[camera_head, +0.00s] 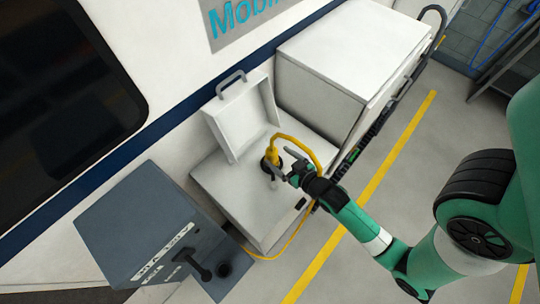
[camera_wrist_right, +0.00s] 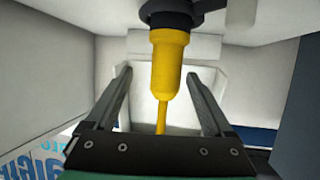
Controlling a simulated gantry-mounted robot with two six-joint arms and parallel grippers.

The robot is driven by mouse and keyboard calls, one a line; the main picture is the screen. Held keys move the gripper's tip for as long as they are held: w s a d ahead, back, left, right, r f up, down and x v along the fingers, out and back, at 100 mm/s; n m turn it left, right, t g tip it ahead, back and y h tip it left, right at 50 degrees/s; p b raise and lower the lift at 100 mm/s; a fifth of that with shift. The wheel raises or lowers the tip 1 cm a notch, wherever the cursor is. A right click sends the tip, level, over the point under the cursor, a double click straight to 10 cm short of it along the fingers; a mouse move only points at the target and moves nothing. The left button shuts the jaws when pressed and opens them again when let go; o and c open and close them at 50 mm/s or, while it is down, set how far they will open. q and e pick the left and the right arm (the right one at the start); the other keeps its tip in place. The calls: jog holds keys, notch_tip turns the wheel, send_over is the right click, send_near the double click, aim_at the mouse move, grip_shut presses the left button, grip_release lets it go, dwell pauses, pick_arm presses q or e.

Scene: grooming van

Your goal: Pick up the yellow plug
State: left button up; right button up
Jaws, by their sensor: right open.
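The yellow plug (camera_head: 272,156) sits at a dark round socket (camera_head: 268,169) on the white box below the raised lid. A yellow cable (camera_head: 312,153) arches from it to the right. My right gripper (camera_head: 285,174) is beside the plug, reaching in from the right. In the right wrist view, the plug (camera_wrist_right: 168,60) hangs between the two open fingers (camera_wrist_right: 158,90) of the gripper, with its upper end at the dark socket and its thin cable running down. I see no contact between fingers and plug. My left gripper is not in view.
A raised white lid (camera_head: 240,115) with a grey handle stands behind the plug. A larger white cabinet (camera_head: 335,60) is at the back right. A grey box (camera_head: 140,230) with a black handle stands front left. The floor with a yellow line (camera_head: 385,160) is open to the right.

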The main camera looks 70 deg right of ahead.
aim_at(267, 150)
jog(key=x, duration=0.7)
jog(key=shift+w+a, duration=0.2)
jog(key=shift+a, duration=0.15)
grip_shut()
